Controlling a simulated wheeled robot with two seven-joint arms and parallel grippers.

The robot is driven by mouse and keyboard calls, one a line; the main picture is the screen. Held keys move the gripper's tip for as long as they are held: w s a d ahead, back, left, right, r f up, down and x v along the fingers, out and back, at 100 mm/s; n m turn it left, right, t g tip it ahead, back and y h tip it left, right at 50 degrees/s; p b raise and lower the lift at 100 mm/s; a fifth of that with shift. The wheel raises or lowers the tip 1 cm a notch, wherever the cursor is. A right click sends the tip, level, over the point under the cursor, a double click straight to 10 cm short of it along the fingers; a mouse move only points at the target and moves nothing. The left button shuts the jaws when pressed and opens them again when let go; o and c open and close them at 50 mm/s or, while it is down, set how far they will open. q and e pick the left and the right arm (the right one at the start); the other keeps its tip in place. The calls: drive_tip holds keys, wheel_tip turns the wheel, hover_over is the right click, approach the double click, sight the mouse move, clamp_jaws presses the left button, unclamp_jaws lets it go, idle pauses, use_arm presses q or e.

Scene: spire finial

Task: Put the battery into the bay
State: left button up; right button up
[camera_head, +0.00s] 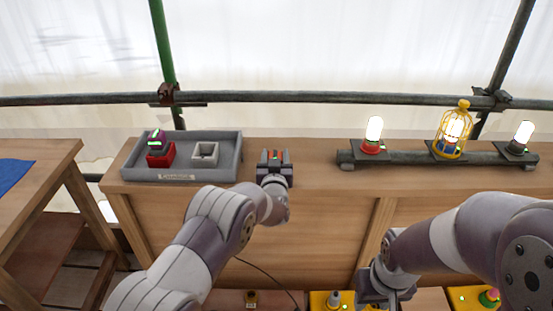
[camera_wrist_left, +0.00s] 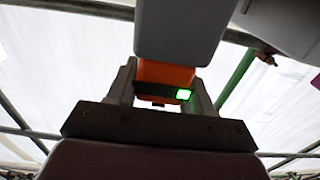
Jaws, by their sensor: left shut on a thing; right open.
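My left gripper (camera_head: 273,160) is shut on an orange battery (camera_wrist_left: 165,76) with a lit green light and a dark band. It is just above the bench top's front edge, right of the grey tray (camera_head: 125,170). In the left wrist view, a large grey block (camera_wrist_left: 182,28) meets the orange part from above; I cannot tell whether it belongs to the battery. A hollow grey square holder (camera_head: 205,154), perhaps the bay, stands empty in the tray's right half. My right gripper (camera_head: 385,296) is open and empty, low in front of the bench.
A dark block with a green light (camera_head: 157,138) sits on a red holder (camera_head: 160,157) in the tray's left half. A rail (camera_head: 410,160) carries lit lamps, one inside a yellow cage (camera_head: 454,132). Yellow-based items (camera_head: 325,301) stand below.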

use_arm(q)
drive_tip(key=shift+s+r, duration=0.1)
drive_tip(key=shift+s, duration=0.25)
drive_tip(key=shift+w, duration=0.15)
drive_tip(key=o, duration=1.3)
drive_tip(key=s, duration=1.2)
drive_tip(key=shift+s, duration=0.4)
